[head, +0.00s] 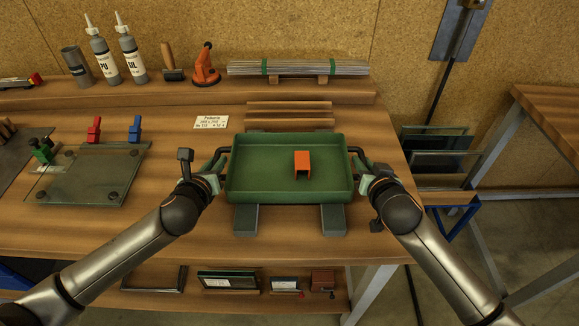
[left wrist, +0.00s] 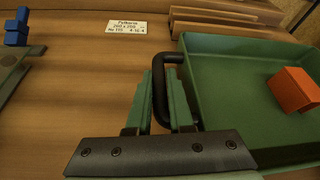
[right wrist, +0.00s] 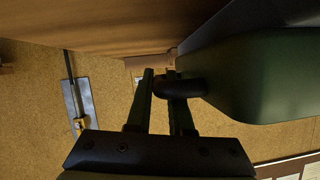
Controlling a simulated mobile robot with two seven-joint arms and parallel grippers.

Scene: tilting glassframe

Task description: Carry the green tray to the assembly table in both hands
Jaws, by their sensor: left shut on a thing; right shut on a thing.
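The green tray (head: 290,185) is level over two grey rails (head: 333,220) on the wooden bench; I cannot tell whether it touches them. An orange bracket-like part (head: 302,164) is inside it, right of centre. My left gripper (head: 221,160) is shut on the tray's left black handle, which shows between the fingers in the left wrist view (left wrist: 160,95). My right gripper (head: 361,163) is shut on the right black handle, seen in the right wrist view (right wrist: 180,88). A second wooden table (head: 552,115) stands at the far right.
Wooden strips (head: 290,115) and a label card (head: 211,122) lie behind the tray. A glass plate with clamps (head: 90,175) lies to the left. Glass panes (head: 435,150) stand in a rack right of the bench. Bottles and a rod bundle (head: 298,68) are on the back shelf.

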